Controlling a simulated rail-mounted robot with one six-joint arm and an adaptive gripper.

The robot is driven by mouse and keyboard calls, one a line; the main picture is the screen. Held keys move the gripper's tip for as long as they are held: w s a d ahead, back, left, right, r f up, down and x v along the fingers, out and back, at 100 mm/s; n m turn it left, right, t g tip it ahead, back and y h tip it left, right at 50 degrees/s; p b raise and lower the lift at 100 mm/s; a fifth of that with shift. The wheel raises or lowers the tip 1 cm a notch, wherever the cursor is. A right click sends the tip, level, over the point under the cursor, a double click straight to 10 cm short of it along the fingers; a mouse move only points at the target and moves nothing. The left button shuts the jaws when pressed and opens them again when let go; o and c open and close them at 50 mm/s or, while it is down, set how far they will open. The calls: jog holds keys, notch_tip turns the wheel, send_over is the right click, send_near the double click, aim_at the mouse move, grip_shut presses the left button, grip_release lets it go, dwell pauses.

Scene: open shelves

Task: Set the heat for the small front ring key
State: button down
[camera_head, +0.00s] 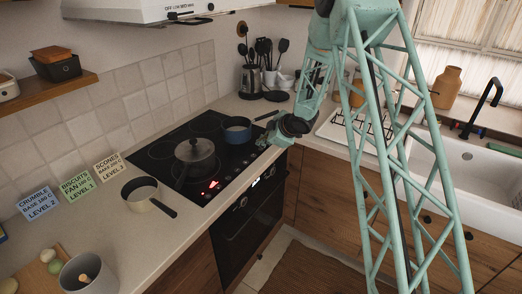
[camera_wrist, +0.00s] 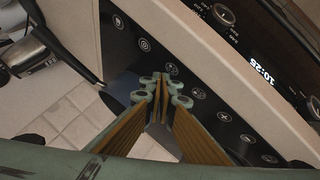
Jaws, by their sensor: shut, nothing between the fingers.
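The black glass hob (camera_head: 160,150) is set in the counter, with a red lit display (camera_head: 212,186) near its front left edge. A row of touch keys (camera_wrist: 198,95) with white symbols runs along its front strip in the wrist view. I cannot tell which of them is the small front ring key. My gripper (camera_wrist: 163,90) is shut and empty, its fingertips over this strip among the keys. Whether they touch the glass is unclear. In the head view my gripper (camera_head: 264,142) is at the right end of the hob front, partly hidden by my wrist.
A lidded grey pot (camera_head: 195,152) and a blue pan (camera_head: 237,130) stand on the hob. A cream saucepan (camera_head: 141,190) is on the counter to its left. The oven (camera_head: 250,220), with a clock display (camera_wrist: 262,72) and knob (camera_wrist: 224,15), is below. Recipe cards (camera_head: 76,187) lean at the wall.

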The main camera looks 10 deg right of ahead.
aim_at(261, 150)
jog(key=shift+s+f+b, duration=0.1)
jog(key=shift+f+b, duration=0.45)
jog(key=shift+f, duration=0.3)
dwell(2.1)
jog(key=shift+r, duration=0.2)
jog(key=shift+r+p, duration=0.55)
jog(key=shift+p, duration=0.1)
jog(key=shift+r+p, duration=2)
jog(key=shift+r, duration=0.55)
dwell(0.8)
